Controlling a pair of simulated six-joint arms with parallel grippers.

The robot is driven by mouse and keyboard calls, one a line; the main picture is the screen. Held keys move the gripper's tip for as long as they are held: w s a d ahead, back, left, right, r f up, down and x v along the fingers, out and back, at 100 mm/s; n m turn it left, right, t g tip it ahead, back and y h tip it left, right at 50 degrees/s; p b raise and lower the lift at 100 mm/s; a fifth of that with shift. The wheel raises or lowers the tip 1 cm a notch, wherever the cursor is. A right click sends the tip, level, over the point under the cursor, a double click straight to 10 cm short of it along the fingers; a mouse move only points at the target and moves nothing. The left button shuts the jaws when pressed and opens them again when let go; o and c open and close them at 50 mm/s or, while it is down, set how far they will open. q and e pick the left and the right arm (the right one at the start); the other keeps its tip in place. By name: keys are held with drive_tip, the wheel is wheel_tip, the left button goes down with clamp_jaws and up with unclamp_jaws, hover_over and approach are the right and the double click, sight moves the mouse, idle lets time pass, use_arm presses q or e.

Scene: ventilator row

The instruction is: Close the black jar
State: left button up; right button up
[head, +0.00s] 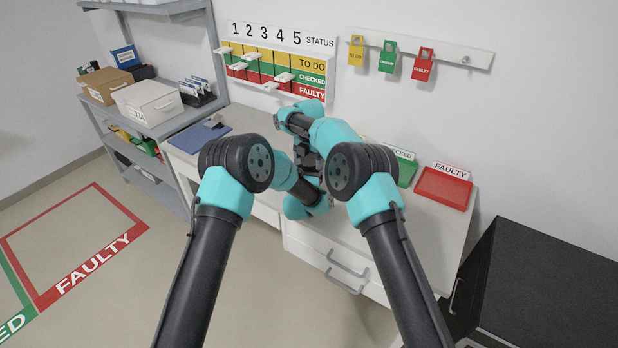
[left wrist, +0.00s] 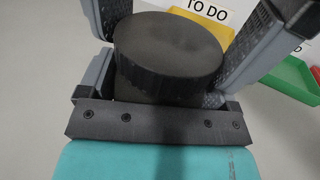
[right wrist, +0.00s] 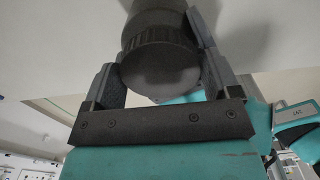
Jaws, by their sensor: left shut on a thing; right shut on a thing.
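The black jar (left wrist: 150,92) is between the fingers of my left gripper (left wrist: 178,40) in the left wrist view. A wider, ribbed black lid (left wrist: 168,50) shows at its top end. In the right wrist view my right gripper (right wrist: 160,60) is shut on a black, ribbed round part (right wrist: 158,42). Its smooth round end faces the camera, and more black cylinder runs up out of frame. Both grippers meet at the same dark object. In the head view my arms mostly hide it. I cannot tell whether the lid is fully seated.
A white bench (head: 262,208) lies beneath, with a green CHECKED tray (head: 406,172) and red FAULTY tray (head: 443,188) to the right. A blue mat (head: 199,137) is at left. A yellow TO DO tray (left wrist: 205,22) shows beyond the jar. Grey shelves (head: 195,50) stand left.

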drive_tip(key=o, duration=0.8)
drive_tip(key=shift+c, duration=0.2)
drive_tip(key=shift+r, duration=0.1)
drive_tip(key=shift+r, duration=2.2)
drive_tip(key=shift+r, duration=1.75)
drive_tip(key=shift+f, duration=4.05)
